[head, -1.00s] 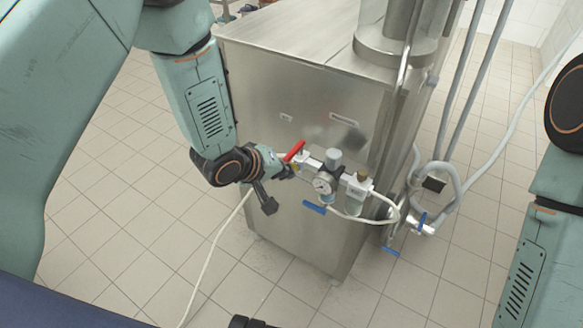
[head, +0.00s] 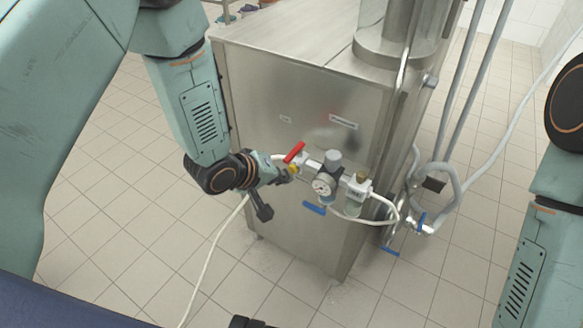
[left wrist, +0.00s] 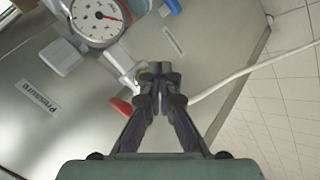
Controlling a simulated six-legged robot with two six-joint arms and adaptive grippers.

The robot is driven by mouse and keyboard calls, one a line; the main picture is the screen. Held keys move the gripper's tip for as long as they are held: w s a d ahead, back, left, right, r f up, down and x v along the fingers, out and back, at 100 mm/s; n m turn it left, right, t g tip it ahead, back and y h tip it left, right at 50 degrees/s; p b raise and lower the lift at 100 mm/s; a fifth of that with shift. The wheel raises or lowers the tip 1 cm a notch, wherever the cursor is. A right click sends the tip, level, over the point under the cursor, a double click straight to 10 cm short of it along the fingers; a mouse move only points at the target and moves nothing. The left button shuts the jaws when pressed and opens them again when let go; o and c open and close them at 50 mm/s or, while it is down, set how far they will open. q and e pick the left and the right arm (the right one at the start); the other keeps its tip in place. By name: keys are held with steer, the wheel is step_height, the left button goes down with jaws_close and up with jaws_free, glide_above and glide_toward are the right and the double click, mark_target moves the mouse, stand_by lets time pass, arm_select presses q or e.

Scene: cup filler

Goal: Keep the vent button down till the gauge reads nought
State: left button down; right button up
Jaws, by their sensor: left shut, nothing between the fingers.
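The round white pressure gauge (head: 323,186) sits in the row of air fittings on the steel cabinet's front. In the left wrist view the gauge (left wrist: 97,17) shows a red needle; its numbers are too small to read. A red lever (head: 294,152) stands at the left end of the row, with a small yellow part (head: 293,169) below it. My left gripper (head: 286,175) is shut and empty, its tips close to that yellow part. In the left wrist view the shut fingertips (left wrist: 158,70) overlap a yellowish piece; contact cannot be told. I cannot clearly make out the vent button.
The steel cabinet (head: 270,95) stands behind the fittings. A blue handle (head: 314,208) hangs below the gauge. White hose (head: 383,221) loops to the right, and grey pipes (head: 470,95) rise there. Tiled floor (head: 130,215) is clear at left. A white line runs down behind my left gripper.

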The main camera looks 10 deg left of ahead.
arm_select(q)
steer(key=shift+s, duration=0.2)
steer(key=shift+s+a+p, duration=0.25)
steer(key=shift+s+a, duration=0.05)
steer(key=shift+s, duration=0.5)
steer(key=shift+s+a+p, duration=0.2)
steer(key=shift+s+a, duration=0.15)
steer(key=shift+s, duration=0.45)
steer(key=shift+s+a+p, duration=0.25)
steer(key=shift+s+a, duration=0.05)
steer(key=shift+s, duration=0.5)
steer(key=s+a+f+m+g+y, duration=0.1)
steer(key=s+a+f+m+g, duration=0.1)
steer(key=s, duration=0.7)
steer(key=s+a+f+m+g+y, duration=0.1)
steer(key=s+f, duration=0.4)
steer(key=s, duration=0.5)
steer(key=s+a+f+m+g+y, duration=0.2)
steer(key=s+a+f+g, duration=0.1)
steer(key=s, duration=0.6)
steer(key=shift+s+a+f+m+g+y, duration=0.15)
steer(key=shift+s+a+m+g+y, duration=0.2)
steer(key=shift+a+g, duration=0.5)
steer(key=c, duration=2.1)
jaws_free()
steer(key=shift+w, duration=0.1)
